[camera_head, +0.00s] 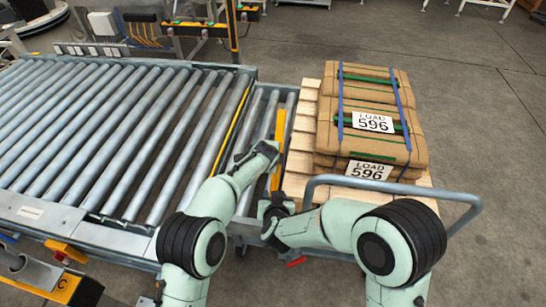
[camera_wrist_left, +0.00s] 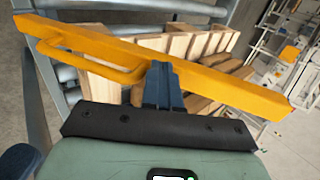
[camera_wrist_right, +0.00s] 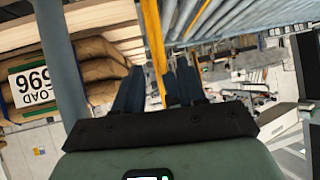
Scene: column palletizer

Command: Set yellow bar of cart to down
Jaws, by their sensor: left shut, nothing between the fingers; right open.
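The yellow bar (camera_head: 279,128) runs lengthwise on the cart, between its rollers and the loaded pallet. In the left wrist view the bar (camera_wrist_left: 215,75) crosses the picture and has a yellow loop handle (camera_wrist_left: 95,68). My left gripper (camera_head: 270,148) is shut and empty, with its fingertips (camera_wrist_left: 162,68) close against the bar; contact is unclear. My right gripper (camera_head: 271,203) is open near the bar's near end. In the right wrist view the bar (camera_wrist_right: 152,35) shows beyond the spread fingers (camera_wrist_right: 157,85). The cart's grey-blue push handle (camera_head: 400,187) curves across its near end.
A wooden pallet (camera_head: 298,165) carries stacked brown sacks (camera_head: 365,95) labelled LOAD 596, right of the bar. A wide roller conveyor (camera_head: 120,120) stands on the left. Open floor (camera_head: 480,110) lies to the right.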

